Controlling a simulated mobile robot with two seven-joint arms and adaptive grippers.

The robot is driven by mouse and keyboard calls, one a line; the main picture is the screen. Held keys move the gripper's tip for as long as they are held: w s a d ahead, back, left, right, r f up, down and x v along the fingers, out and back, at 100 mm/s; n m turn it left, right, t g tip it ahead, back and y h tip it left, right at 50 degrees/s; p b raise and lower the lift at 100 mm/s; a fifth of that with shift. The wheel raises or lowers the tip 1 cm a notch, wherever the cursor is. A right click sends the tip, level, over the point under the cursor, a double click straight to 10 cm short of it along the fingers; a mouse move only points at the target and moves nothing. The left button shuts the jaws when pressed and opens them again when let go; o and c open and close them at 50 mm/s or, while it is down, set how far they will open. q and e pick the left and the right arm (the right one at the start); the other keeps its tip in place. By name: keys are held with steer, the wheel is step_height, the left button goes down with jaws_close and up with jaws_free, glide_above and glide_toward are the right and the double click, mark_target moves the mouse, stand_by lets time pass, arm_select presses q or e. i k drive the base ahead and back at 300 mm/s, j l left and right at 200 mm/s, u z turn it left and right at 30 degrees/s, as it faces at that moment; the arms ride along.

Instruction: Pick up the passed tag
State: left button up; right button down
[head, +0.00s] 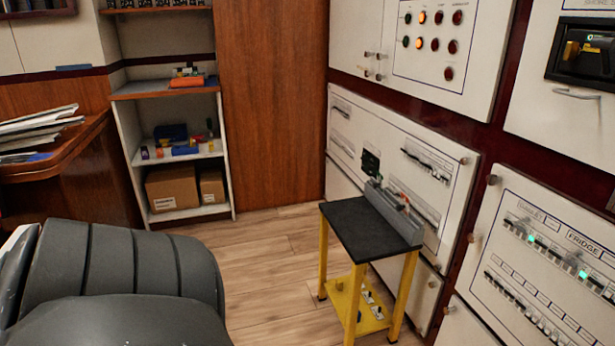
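No passed tag can be made out by its wording. A small stand with a black top (362,232) and yellow legs is in front of the breaker panels. Several small white and dark pieces (376,312) lie on its yellow lower shelf (345,306); they are too small to identify. A grey block (393,214) runs along the right side of the black top, with small reddish items by its far part. Neither of my grippers is in view.
Panels with breaker rows (535,245) and indicator lamps line the right wall. A shelf unit (139,180) with cardboard boxes (172,189) stands at the back. Papers (38,125) lie on a wooden desk at left. A dark grey ribbed shape fills the lower left. Wood floor (262,262) is clear between.

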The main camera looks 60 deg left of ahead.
mark_target(379, 184)
steer(key=i+j+u, duration=0.1)
steer(key=j+u, duration=0.2)
steer(key=i+j+u, duration=0.1)
steer(key=j+u, duration=0.2)
steer(key=i+j+u, duration=0.15)
steer(key=j+u, duration=0.15)
steer(key=j, duration=0.1)
